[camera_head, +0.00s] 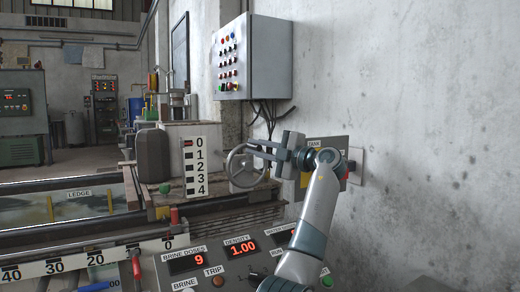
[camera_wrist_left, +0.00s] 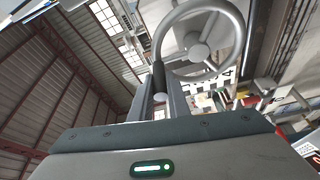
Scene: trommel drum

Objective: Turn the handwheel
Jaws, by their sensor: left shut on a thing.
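The grey handwheel (camera_head: 248,166) stands beside the numbered 0 to 4 scale, left of the wall, in the head view. It also shows at the top of the left wrist view (camera_wrist_left: 199,52), with rim, hub and spokes. My left gripper (camera_head: 259,149) reaches the upper right of the wheel's rim. In the left wrist view its two fingers (camera_wrist_left: 160,100) are shut on a dark handle (camera_wrist_left: 158,76) at the rim's lower left. The exact finger contact is partly hidden in the head view. My right gripper is not in view.
A control box (camera_head: 255,55) with hanging cables is on the wall above the wheel. A panel with red displays (camera_head: 215,258) lies below. A task board (camera_head: 330,150) is on the wall behind my wrist. A ledge and rails run at left.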

